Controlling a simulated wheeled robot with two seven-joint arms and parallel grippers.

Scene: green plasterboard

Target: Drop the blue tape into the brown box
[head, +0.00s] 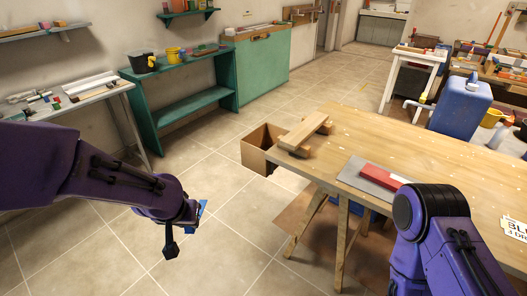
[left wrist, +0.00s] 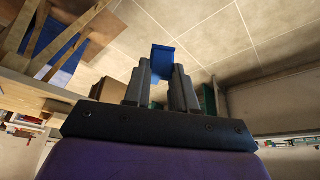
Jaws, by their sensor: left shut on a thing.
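The blue tape (left wrist: 163,58) is between the fingertips of my left gripper (left wrist: 162,72) in the left wrist view. My left gripper is shut on it and holds it above the tiled floor. In the head view a bit of the blue tape (head: 203,208) shows beside my left gripper (head: 188,226), mostly hidden by the wrist. The brown box (head: 256,155) stands open on the floor beyond the near left corner of the table, to the right of and farther than my left gripper.
A wooden table (head: 420,140) carries a wooden block piece (head: 304,131), a grey sheet (head: 352,174) and a red item (head: 384,177). A green shelf (head: 190,100) and a white bench (head: 85,97) line the left wall.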

